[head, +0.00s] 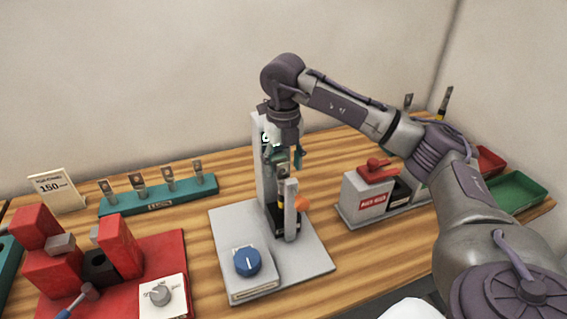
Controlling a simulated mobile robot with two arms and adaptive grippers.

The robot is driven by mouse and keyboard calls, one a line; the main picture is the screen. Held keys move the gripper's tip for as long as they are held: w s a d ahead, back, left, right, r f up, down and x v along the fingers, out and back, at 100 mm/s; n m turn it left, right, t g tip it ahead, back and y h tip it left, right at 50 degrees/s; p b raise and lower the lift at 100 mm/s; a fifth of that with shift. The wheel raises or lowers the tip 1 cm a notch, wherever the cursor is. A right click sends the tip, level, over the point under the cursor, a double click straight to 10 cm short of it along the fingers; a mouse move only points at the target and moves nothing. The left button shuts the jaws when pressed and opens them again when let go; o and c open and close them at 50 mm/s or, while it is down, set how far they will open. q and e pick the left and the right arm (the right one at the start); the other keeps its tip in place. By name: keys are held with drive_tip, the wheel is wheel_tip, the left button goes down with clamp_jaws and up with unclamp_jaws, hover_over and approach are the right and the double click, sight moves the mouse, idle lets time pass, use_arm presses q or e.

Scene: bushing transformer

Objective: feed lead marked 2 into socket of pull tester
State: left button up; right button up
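My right gripper (283,155) points down over the grey device in the middle, in front of its upright column. The device looks like the pull tester (310,262); it has a grey base plate and a blue knob. A black block (287,222), perhaps its socket, stands at the foot of the column. A small grey piece shows just below my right gripper; I cannot tell whether it is a held lead, and the fingers are too small to read. Several leads with metal tags stand in a teal rack (158,195); their numbers are unreadable. My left gripper is out of view.
A red press-like device (118,245) with a grey dial stands at the left. A sign reading 150 (56,190) stands behind it. A grey unit with a red lever (375,172) stands at the right, with a green tray (515,192) and a red tray (488,160) beyond.

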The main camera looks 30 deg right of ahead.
drive_tip(key=shift+r, duration=0.15)
wheel_tip(320, 180, up, 12)
idle(0.5)
drive_tip(key=shift+f, duration=0.25)
idle(0.4)
